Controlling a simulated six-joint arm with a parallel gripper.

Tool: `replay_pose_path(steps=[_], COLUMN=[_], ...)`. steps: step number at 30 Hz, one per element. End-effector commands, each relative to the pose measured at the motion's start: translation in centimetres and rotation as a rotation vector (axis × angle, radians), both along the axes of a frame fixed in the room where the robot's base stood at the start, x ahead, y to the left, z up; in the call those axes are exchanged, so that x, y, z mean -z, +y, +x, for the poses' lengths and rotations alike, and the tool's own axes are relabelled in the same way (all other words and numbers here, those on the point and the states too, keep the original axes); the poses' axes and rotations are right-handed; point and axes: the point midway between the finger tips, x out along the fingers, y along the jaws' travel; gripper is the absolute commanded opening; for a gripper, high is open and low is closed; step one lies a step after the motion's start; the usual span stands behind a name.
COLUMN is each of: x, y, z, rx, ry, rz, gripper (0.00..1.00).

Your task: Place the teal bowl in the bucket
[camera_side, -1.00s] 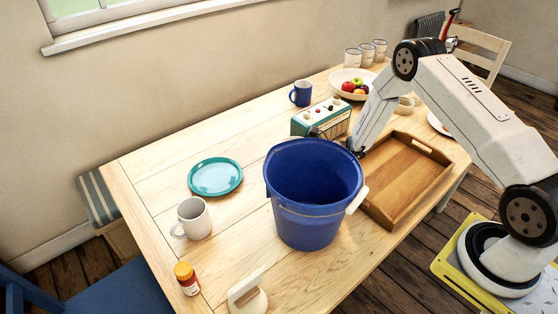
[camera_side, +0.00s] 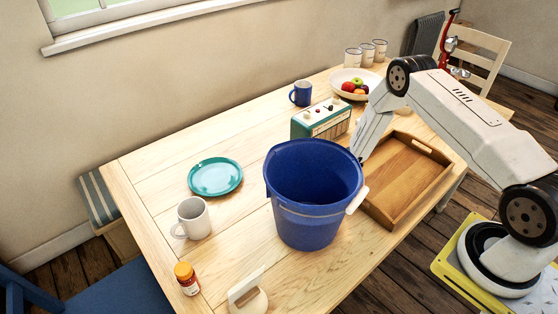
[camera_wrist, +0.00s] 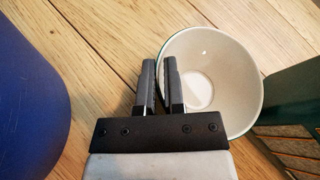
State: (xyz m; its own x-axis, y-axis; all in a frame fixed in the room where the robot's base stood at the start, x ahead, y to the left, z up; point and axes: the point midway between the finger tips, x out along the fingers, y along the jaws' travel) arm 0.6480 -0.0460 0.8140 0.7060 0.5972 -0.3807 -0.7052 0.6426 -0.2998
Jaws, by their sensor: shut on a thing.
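The teal bowl (camera_wrist: 236,100) shows in the wrist view with a pale inside and a thin teal-green rim, open side up. My gripper (camera_wrist: 159,66) has its two dark fingers closed around the bowl's left wall, one finger outside and one inside. I cannot tell whether the bowl still touches the table. In the side view the bowl and my fingertips are hidden behind the blue bucket (camera_side: 306,215). The bucket stands upright on the table; its side also shows at the left of the wrist view (camera_wrist: 28,105).
The teal radio (camera_side: 320,122) stands close to the bowl, behind the bucket. A wooden tray (camera_side: 425,190) lies right of the bucket. A teal plate (camera_side: 215,177), white mug (camera_side: 193,218) and pill bottle (camera_side: 187,278) are on the left. A fruit bowl (camera_side: 350,98) is behind.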

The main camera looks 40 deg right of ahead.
Motion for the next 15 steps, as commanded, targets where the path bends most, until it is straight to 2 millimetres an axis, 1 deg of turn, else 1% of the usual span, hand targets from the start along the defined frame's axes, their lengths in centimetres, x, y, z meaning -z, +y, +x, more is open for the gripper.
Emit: replay_pose_path(steps=[2, 3, 5, 6, 15], x=[0.17, 0.17, 0.16, 0.16, 0.11], y=[0.00, 0.00, 0.01, 0.00, 0.00], z=[0.02, -0.01, -0.01, -0.02, -0.01], rx=[-0.001, 0.000, 0.000, 0.000, 0.000], ry=[-0.001, 0.000, 0.000, 0.000, 0.000], rz=[0.000, 0.000, 0.000, 0.000, 0.000], gripper=[0.00, 0.24, 0.43, 0.46, 0.46])
